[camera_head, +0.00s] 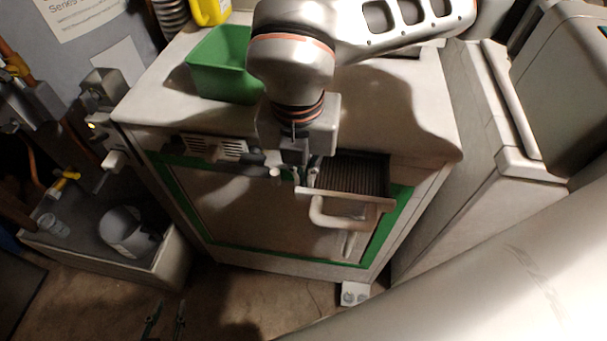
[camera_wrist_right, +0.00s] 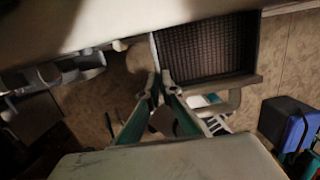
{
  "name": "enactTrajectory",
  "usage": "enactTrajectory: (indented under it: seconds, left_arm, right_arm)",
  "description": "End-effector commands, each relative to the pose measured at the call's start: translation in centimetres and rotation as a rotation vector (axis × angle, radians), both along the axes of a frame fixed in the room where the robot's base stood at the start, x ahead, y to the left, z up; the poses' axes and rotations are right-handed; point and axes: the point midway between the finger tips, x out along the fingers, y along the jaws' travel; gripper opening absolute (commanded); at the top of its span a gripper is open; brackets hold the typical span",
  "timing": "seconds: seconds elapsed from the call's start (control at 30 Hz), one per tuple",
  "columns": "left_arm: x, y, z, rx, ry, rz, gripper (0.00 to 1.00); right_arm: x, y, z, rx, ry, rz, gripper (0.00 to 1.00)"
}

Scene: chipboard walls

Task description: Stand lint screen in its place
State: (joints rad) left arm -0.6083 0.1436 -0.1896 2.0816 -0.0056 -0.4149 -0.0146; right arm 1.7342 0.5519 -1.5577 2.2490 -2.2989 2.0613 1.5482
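The lint screen (camera_head: 352,174), a dark ribbed panel with a pale rim and a pale loop handle below it, is at the upper front of the white appliance (camera_head: 420,100). It also shows in the right wrist view (camera_wrist_right: 207,46). How deep it sits is unclear. My right gripper (camera_head: 304,174) comes down in front of the appliance, with its fingertips at the screen's left rim. Its two fingers (camera_wrist_right: 161,82) stand slightly apart there, and I see no firm hold. At the bottom left, the two dark prongs of my left gripper (camera_head: 165,320) stand apart and empty.
A green bin (camera_head: 222,65) and a yellow container (camera_head: 210,10) stand on or behind the appliance top. A pale grille (camera_head: 215,148) is left of my right gripper. Pipes and a low basin (camera_head: 160,265) are at left. Another pale unit (camera_head: 500,190) is close at right.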

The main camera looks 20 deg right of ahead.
Motion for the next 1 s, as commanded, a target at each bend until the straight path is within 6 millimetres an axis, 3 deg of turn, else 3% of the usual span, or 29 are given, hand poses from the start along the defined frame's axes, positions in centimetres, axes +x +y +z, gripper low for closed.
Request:
enactTrajectory:
  seconds: [1.0]
  left_arm:
    - [-0.2, 0.0, -0.5, 0.0, 0.007, 0.0, 0.28]
  right_arm:
    - [3.7, -2.3, 0.1, 0.001, -0.001, -0.001, 0.0]
